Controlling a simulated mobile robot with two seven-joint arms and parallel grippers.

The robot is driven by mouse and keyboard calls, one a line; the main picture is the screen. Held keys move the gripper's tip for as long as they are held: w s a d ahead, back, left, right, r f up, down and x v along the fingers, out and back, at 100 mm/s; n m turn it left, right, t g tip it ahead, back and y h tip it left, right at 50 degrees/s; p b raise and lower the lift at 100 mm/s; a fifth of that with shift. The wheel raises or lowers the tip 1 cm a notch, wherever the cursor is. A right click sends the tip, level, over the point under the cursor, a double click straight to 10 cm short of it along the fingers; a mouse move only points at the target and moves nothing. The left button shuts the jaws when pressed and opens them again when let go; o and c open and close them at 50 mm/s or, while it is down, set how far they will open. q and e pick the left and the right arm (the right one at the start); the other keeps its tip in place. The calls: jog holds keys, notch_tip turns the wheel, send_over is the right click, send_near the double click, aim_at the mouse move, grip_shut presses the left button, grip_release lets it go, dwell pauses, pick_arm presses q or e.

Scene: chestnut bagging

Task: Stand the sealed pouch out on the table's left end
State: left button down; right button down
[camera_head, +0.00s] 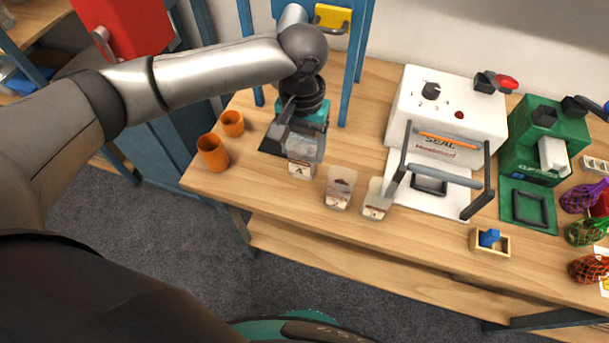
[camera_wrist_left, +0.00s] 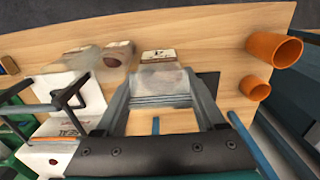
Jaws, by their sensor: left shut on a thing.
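My left gripper (camera_head: 304,143) points down over the left part of the wooden table (camera_head: 270,205), shut on a clear pouch (camera_head: 302,167) with a pale label at its lower end. In the left wrist view the pouch (camera_wrist_left: 160,77) sits between the two fingers. Its upper part is partly hidden by the gripper in the head view. I cannot tell whether its bottom touches the table. Two similar pouches, one in the middle (camera_head: 340,190) and one by the sealer (camera_head: 376,200), stand to the right of the gripper. My right gripper is not in view.
Two orange cups, one near (camera_head: 213,153) and one far (camera_head: 232,123), stand at the table's left end. A dark mat (camera_head: 270,140) lies beside the gripper. The white sealer (camera_head: 445,100) and green machine (camera_head: 530,135) stand right.

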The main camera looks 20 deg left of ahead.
aim_at(302, 173)
pick_arm(q)
notch_tip(302, 173, down, 9)
jog(key=shift+f+b, duration=0.15)
jog(key=shift+b, duration=0.75)
jog(key=shift+f, duration=0.1)
grip_release()
notch_tip(302, 173, up, 12)
jog(key=p, duration=0.2)
jog(key=shift+p, duration=0.35)
